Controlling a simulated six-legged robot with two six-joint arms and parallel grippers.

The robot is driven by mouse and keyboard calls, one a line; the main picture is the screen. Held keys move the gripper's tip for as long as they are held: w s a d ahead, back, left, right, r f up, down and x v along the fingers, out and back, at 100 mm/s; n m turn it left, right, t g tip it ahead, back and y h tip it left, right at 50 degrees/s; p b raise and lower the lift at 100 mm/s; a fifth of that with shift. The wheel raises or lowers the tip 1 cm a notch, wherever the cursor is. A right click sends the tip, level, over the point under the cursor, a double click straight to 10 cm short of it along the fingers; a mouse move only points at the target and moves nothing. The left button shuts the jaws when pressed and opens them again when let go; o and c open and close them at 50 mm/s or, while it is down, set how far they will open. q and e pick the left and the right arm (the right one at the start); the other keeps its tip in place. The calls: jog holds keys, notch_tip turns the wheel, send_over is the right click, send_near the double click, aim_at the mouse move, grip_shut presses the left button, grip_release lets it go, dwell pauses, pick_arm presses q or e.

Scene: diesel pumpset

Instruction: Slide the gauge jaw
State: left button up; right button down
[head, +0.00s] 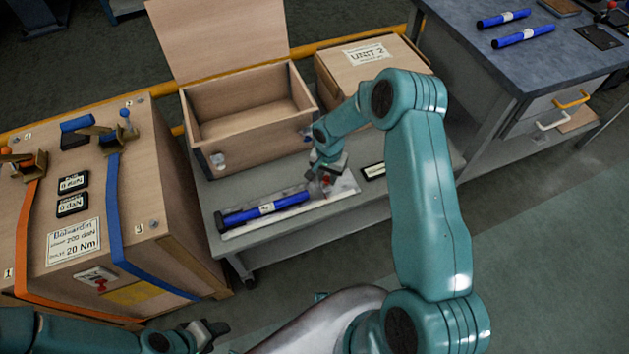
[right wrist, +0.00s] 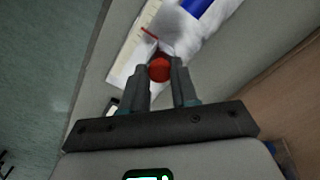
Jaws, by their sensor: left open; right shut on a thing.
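A pale gauge plate (head: 345,190) lies on the low grey bench, and a blue cylinder with a white label (head: 265,208) lies along it. In the right wrist view the plate has a scale strip (right wrist: 139,38) with a short red mark, and part of the blue cylinder (right wrist: 197,6) shows. My right gripper (head: 324,178) is over the plate, right of the cylinder. It is shut on a round red knob (right wrist: 159,68), seen between its fingertips in the right wrist view. A light grey block stands just beyond the knob. My left gripper (head: 207,331) is open and empty, low in front.
An open wooden box (head: 250,112) and a closed box labelled UNIT 2 (head: 365,62) stand behind the gauge. A strapped wooden crate (head: 130,225) is at left. A dark label plate (head: 374,171) lies right of my right gripper. A workbench (head: 470,50) stands at back right.

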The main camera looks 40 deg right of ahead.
jog(key=d, duration=0.2)
jog(key=s+d, duration=0.1)
jog(key=d, duration=0.1)
jog(key=shift+d+b, duration=0.1)
jog(key=shift+b, duration=0.2)
jog(key=c, duration=0.9)
grip_release()
jog(key=shift+o, duration=0.2)
notch_tip(320, 180, up, 16)
jog(key=shift+r+p, duration=0.25)
jog(key=shift+p, duration=0.15)
